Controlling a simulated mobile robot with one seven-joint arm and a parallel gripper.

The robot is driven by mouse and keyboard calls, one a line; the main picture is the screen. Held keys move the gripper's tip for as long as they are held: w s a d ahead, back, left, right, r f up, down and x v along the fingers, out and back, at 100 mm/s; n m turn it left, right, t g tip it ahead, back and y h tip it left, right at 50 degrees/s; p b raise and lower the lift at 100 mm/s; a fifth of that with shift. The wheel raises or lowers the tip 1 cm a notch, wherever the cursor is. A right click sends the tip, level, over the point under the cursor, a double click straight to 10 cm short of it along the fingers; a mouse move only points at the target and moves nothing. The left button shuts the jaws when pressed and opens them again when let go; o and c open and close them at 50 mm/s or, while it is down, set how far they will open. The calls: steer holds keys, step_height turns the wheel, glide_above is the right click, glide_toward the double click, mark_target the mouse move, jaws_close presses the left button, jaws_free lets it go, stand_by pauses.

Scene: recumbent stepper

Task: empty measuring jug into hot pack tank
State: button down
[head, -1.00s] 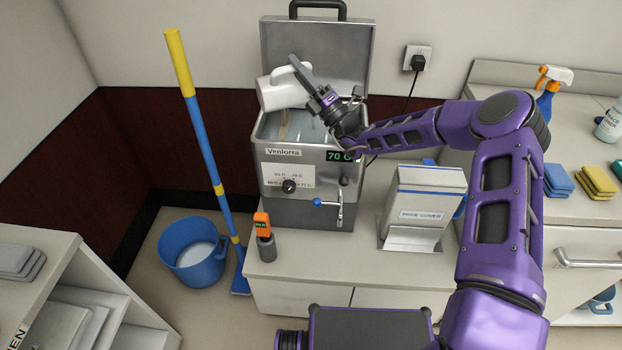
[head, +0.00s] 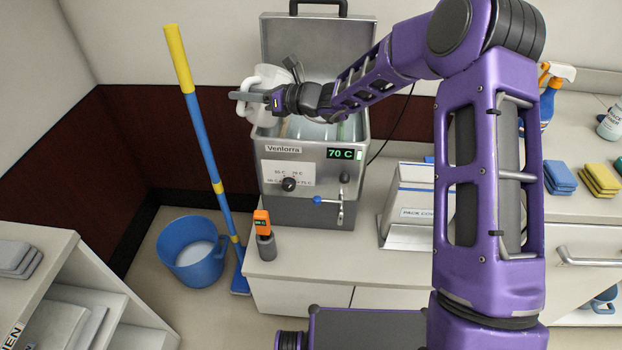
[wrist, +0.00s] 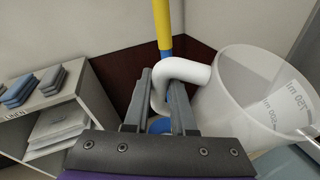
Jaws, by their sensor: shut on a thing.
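The white translucent measuring jug (head: 264,79) is above the left side of the hot pack tank (head: 311,190), looking roughly upright in the head view. In the wrist view the jug (wrist: 262,95) shows volume marks, and its white handle (wrist: 186,70) passes between my fingers. My gripper (head: 245,99) is shut on this handle; its fingers also show in the wrist view (wrist: 160,98). The tank stands open, with its lid (head: 318,48) raised behind it and its display reading 70 C. My arm hides part of the opening. I cannot tell whether any water is in the jug.
An orange thermometer-like device (head: 262,224) stands at the tank's front left. A pack cover dispenser (head: 405,205) stands to the right, partly behind my arm. A mop (head: 203,145) leans beside a blue bucket (head: 193,252) at left. A shelf unit (wrist: 65,105) is at left.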

steer(key=shift+w+d+r+n+h+p, duration=0.15)
steer(key=shift+r+n+h, duration=0.3)
steer(key=shift+r, duration=0.45)
steer(key=shift+s+a+r+n+h+p, duration=0.1)
steer(key=shift+r+n+h+p, duration=0.15)
steer(key=shift+r+h, duration=0.45)
steer(key=shift+w+d+r+n+h+p, duration=0.15)
steer(key=shift+r+n+h, duration=0.25)
steer(key=shift+r, duration=0.65)
steer(key=shift+s, duration=0.1)
